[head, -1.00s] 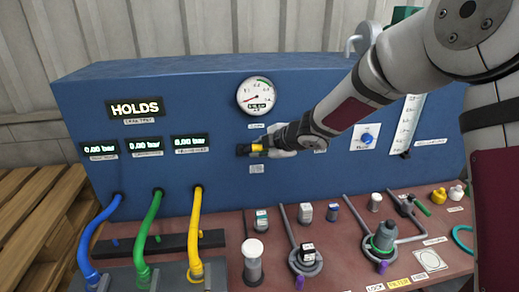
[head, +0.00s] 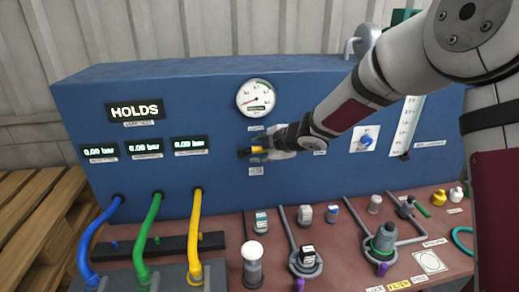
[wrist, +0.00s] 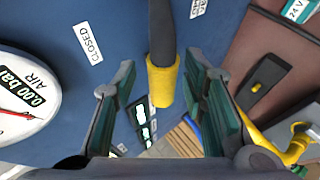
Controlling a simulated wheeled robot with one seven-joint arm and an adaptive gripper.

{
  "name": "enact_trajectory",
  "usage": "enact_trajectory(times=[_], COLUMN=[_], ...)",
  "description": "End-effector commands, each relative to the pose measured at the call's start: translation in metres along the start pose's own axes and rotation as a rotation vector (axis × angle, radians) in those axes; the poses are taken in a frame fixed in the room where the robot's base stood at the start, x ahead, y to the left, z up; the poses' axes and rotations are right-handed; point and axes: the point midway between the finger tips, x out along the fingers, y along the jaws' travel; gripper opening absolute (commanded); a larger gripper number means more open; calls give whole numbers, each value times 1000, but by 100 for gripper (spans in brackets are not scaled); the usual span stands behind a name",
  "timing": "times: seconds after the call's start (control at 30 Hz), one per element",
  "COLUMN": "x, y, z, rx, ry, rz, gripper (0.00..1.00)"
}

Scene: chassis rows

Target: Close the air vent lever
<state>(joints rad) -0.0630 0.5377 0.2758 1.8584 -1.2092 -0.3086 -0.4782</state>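The air vent lever is a dark bar with a yellow sleeve (wrist: 163,82) at its end. In the wrist view it runs down from the top, with the sleeve between my two fingers. My gripper (wrist: 160,88) is open around it, with a gap visible on both sides. In the head view the yellow sleeve (head: 259,150) shows at the panel below the gauge, in front of my gripper (head: 268,148). The lever's pivot is hidden. A CLOSED label (wrist: 88,43) lies left of the lever in the wrist view; another label (wrist: 198,8) at top right is cut off.
The round air gauge (head: 256,98) sits above the lever on the blue panel (head: 90,88). Blue, green and yellow hoses (head: 196,235) run down at left. Several valves and fittings, including a white-topped cylinder (head: 253,260), stand on the reddish bench below.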

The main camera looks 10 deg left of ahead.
Motion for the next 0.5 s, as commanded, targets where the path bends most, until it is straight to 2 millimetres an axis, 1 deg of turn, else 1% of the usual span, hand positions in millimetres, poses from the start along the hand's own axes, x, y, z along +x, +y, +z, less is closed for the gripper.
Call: enact_trajectory(times=[0.17, 0.5], x=[-18, -86], y=[1, 2], z=[1, 1], rx=[-1, -2], ry=[-1, -3], rz=[2, 4], gripper=[39, 39])
